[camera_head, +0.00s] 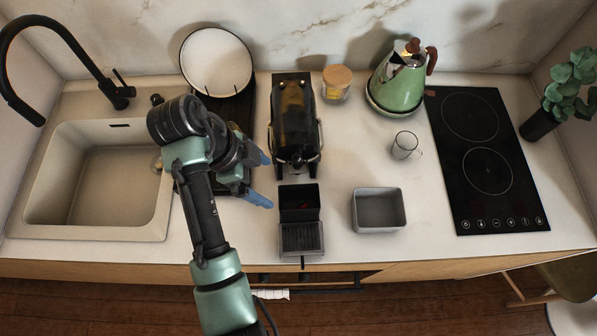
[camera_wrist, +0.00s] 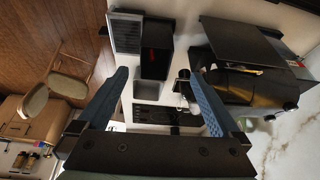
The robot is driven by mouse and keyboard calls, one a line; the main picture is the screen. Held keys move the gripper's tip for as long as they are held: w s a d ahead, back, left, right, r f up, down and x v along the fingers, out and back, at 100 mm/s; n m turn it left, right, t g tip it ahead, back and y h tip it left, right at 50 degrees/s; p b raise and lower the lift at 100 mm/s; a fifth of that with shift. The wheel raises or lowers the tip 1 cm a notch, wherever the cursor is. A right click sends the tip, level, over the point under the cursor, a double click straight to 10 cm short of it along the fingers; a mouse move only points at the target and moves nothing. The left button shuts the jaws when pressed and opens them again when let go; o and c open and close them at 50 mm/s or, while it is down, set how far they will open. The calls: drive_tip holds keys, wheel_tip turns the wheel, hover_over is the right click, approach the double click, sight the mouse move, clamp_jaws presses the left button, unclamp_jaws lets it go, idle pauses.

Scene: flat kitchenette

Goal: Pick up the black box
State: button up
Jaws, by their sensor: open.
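The black box (camera_head: 299,203) is small and open-topped, with something red inside. It stands on the counter in front of the black machine. In the wrist view the black box (camera_wrist: 156,50) shows at the top centre, beyond my fingertips. My gripper (camera_head: 267,181) is open and empty to the left of the box, its blue fingers pointing right. In the wrist view my gripper (camera_wrist: 158,75) has its fingers well apart, with nothing between them. The fingers do not appear to touch the box.
A ribbed grey tray (camera_head: 301,239) is directly in front of the box. The black machine (camera_head: 294,120) stands behind it, and a grey bin (camera_head: 379,211) to its right. A mug (camera_head: 405,145), green kettle (camera_head: 398,85) and cooktop (camera_head: 484,160) are farther right. A sink (camera_head: 98,180) is left.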

drive_tip(key=b+x, duration=0.7)
drive_tip(key=x, duration=0.1)
drive_tip(key=shift+s+d+b, duration=0.1)
drive_tip(key=shift+s+b, duration=0.3)
drive_tip(key=shift+b+x, duration=0.5)
drive_tip(key=shift+x, duration=1.75)
drive_tip(key=shift+w+r, duration=0.1)
drive_tip(key=c, duration=1.3)
drive_tip(key=shift+o, duration=0.2)
